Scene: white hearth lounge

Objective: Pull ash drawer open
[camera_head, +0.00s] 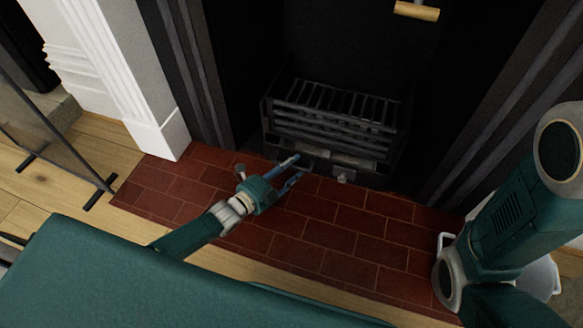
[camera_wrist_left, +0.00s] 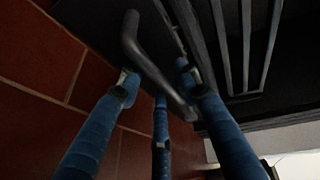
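The ash drawer (camera_head: 338,160) is the dark metal front low under the black grate (camera_head: 335,115) in the hearth. My left gripper (camera_head: 296,168) reaches in from the left, just above the brick, with its blue fingers at the drawer's left part. In the left wrist view, a dark bent bar handle (camera_wrist_left: 145,62) runs between the blue fingers of my left gripper (camera_wrist_left: 157,78). The fingers are spread apart on both sides of it, with no clear grip. Whether any finger touches the bar cannot be told. My right arm shows at the right, but its gripper is out of view.
The red brick hearth (camera_head: 330,225) is clear in front of the grate. A white pail (camera_head: 543,275) stands partly behind my right arm. A glass screen (camera_head: 55,125) stands at the left by the white surround (camera_head: 120,70). A brass-coloured handle (camera_head: 417,11) hangs at the top.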

